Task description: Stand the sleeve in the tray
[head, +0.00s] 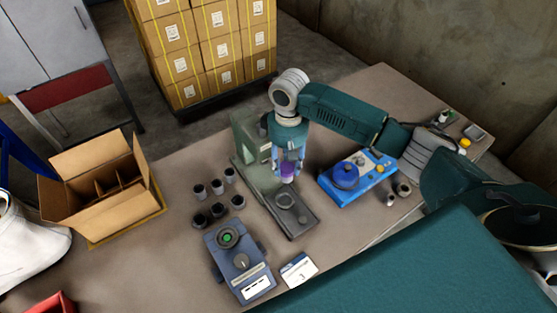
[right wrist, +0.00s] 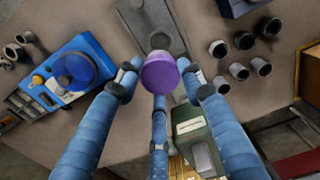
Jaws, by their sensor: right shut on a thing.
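My right gripper (head: 288,168) hangs over the middle of the table, its blue fingers shut around a purple sleeve (right wrist: 160,75). The sleeve also shows between the fingers in the head view (head: 288,171). A dark grey tray-like plate (head: 302,226) with a round ring on it lies at the foot of a green machine (head: 245,145). The sleeve is held above the plate's back part, apparently clear of it. The plate shows in part beyond the sleeve in the right wrist view (right wrist: 140,38). My left gripper is not in view.
Several dark cups (head: 218,190) stand left of the plate. A blue-grey control box (head: 240,265) and a white card (head: 298,270) lie in front. A blue device (head: 350,178) is to the right. An open divided carton (head: 100,205) stands at left.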

